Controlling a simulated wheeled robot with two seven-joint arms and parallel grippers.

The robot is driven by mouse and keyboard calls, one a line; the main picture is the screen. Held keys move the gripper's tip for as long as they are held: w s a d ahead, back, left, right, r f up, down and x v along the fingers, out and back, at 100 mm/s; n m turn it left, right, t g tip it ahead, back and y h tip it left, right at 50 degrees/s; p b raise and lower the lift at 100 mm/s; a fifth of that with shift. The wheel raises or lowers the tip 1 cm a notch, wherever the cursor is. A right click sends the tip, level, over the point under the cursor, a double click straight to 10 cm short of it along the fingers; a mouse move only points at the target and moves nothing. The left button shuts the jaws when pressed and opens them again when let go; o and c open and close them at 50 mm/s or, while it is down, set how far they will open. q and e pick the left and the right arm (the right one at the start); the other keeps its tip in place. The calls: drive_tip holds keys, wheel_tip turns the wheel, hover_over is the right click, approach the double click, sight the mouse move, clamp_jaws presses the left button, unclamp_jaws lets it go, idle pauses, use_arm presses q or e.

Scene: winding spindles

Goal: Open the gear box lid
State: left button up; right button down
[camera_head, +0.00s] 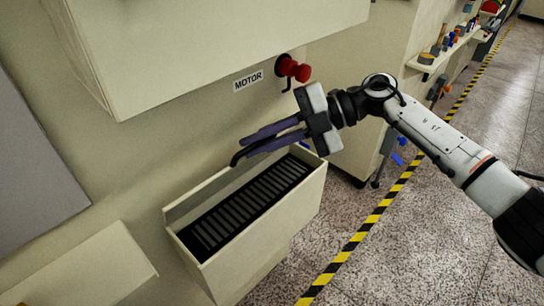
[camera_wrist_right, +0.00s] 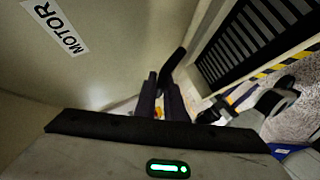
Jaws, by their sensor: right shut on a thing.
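My right gripper (camera_head: 247,147) reaches in from the right, with its purple fingers pointing left, just above a cream open-topped box. It is shut on a black bent bar (camera_head: 237,157), whose curved end sticks out past the fingertips. In the right wrist view the bar (camera_wrist_right: 176,62) comes out from between the dark fingers (camera_wrist_right: 160,82). What the bar's other end joins is hidden. The cream box (camera_head: 262,252) holds a black slotted panel (camera_head: 250,203). I cannot tell which part is the gear box lid. My left gripper is not in view.
A red knob (camera_head: 294,68) beside a MOTOR label (camera_head: 248,81) sits on the cream wall behind the gripper. A large cream cabinet (camera_head: 210,40) overhangs above. A shelf with small parts (camera_head: 445,48) stands far right. The speckled floor with yellow-black tape (camera_head: 375,218) is clear.

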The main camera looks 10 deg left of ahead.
drive_tip(key=shift+w+a+r, duration=0.3)
drive_tip(key=shift+w+a, duration=0.15)
drive_tip(key=shift+a, duration=0.1)
drive_tip(key=shift+w+a+r, duration=0.25)
drive_tip(key=shift+w+a, duration=0.15)
drive_tip(key=shift+a, duration=0.15)
drive_tip(key=c, duration=1.9)
unclamp_jaws()
drive_tip(key=shift+o, duration=0.2)
drive_tip(key=shift+f, duration=0.2)
